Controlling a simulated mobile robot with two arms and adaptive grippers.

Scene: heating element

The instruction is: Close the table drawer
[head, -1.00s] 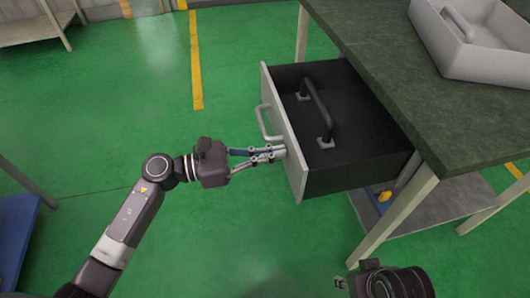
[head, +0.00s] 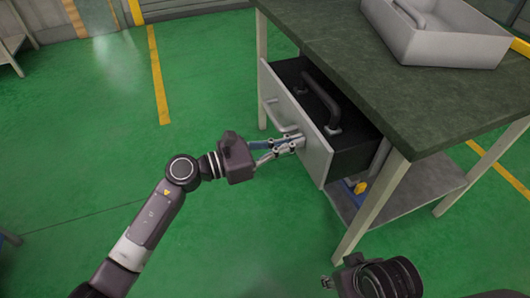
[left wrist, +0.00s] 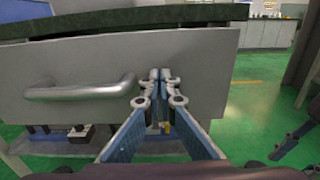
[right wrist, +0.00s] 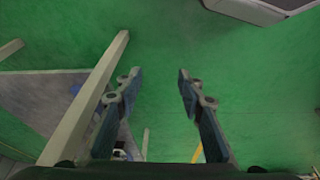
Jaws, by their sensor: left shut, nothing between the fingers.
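The table drawer (head: 314,140) is partly open under the dark green tabletop (head: 375,95). Its grey front panel also fills much of the left wrist view (left wrist: 205,65), with a metal bar handle (left wrist: 80,91) on it. A black handle-shaped object (head: 325,103) lies inside the drawer. My left gripper (head: 300,140) is shut and empty, its fingertips at the drawer front, to the right of the handle. In the left wrist view its fingertips (left wrist: 160,77) appear against the panel. My right gripper (right wrist: 156,75) is open and empty, near the table's front leg.
A grey tray (head: 455,52) sits on the tabletop. A lower shelf (head: 425,185) and table legs (head: 372,208) stand below the drawer. Yellow and blue items (head: 360,187) are on the shelf. Green floor (head: 90,130) is clear to the left.

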